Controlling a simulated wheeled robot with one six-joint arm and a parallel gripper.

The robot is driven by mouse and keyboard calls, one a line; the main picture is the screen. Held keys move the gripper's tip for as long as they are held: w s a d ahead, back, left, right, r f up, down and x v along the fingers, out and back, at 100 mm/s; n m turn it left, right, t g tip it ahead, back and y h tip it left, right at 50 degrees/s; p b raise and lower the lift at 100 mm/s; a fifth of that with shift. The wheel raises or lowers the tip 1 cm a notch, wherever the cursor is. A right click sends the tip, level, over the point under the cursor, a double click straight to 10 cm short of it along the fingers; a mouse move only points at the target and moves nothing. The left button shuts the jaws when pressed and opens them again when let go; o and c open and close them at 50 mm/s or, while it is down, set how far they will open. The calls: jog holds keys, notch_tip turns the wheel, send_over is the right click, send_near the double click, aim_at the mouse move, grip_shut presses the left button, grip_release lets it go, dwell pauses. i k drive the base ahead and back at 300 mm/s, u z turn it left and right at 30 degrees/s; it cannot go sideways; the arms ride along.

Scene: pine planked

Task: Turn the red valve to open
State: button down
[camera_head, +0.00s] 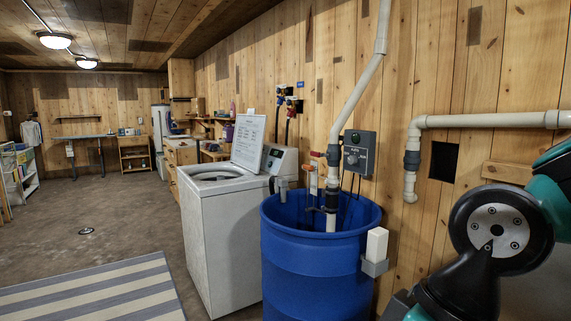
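A small orange-red handle (318,154) shows above the blue barrel (318,262), close to the white pipe. Farther back on the wall is a cluster of small taps (290,102) with red and blue parts. The frame is too coarse to tell which of these is the red valve or how its handle is set. My arm's dark and teal links fill the lower right, to the right of the barrel. My gripper does not show in this view.
A white top-loading washer (225,240) stands left of the barrel with its lid up. A grey control box (359,152) and white pipes (357,95) are on the plank wall. A white block (377,244) sits at the barrel's rim. Open floor (90,215) lies left, with a striped rug (100,293).

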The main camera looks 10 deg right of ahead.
aim_at(319, 155)
jog(key=u, duration=0.8)
jog(key=i, duration=0.9)
jog(key=u, duration=0.75)
jog(key=i, duration=1.8)
jog(key=z, duration=1.8)
jog(key=i, duration=1.1)
jog(key=z, duration=0.3)
